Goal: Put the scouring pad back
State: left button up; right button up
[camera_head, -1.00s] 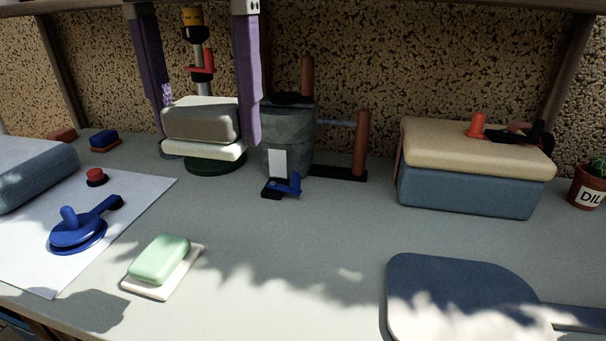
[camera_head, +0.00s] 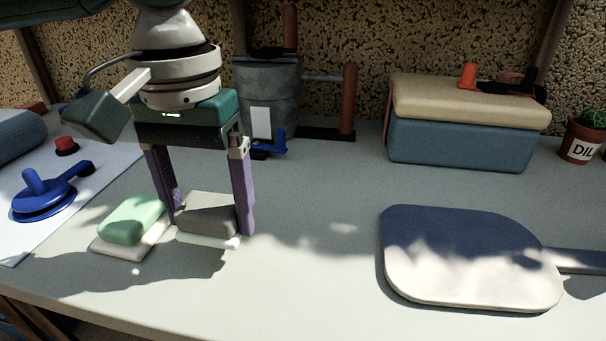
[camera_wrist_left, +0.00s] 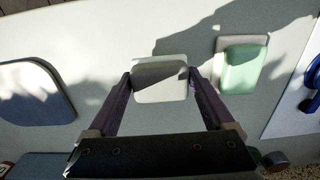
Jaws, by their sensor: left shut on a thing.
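The scouring pad seems to be the grey block (camera_head: 207,212) with a white layer under it. My left gripper (camera_head: 208,222) is shut on it, one purple finger at each side. It is low over the front left of the table; I cannot tell if it touches the surface. The wrist view shows the grey pad (camera_wrist_left: 160,85) between the fingertips, white along its far edge. A pale green block (camera_head: 134,218) on a white base lies just left of it in the head view, and right of it in the wrist view (camera_wrist_left: 242,69). My right gripper is not in view.
A blue-grey paddle-shaped board (camera_head: 465,250) lies at the front right. A blue box with a cream lid (camera_head: 455,140), a grey bucket (camera_head: 268,95) and a potted cactus (camera_head: 582,142) stand behind. A blue-handled disc (camera_head: 45,200) is at left. The centre table is clear.

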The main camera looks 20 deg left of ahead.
aim_at(214, 232)
pick_arm(q)
notch_tip(214, 232, down, 4)
jog(key=shift+r+b, duration=0.2)
jog(key=shift+b, duration=0.25)
jog(key=o, duration=1.3)
jog(key=shift+o, duration=0.2)
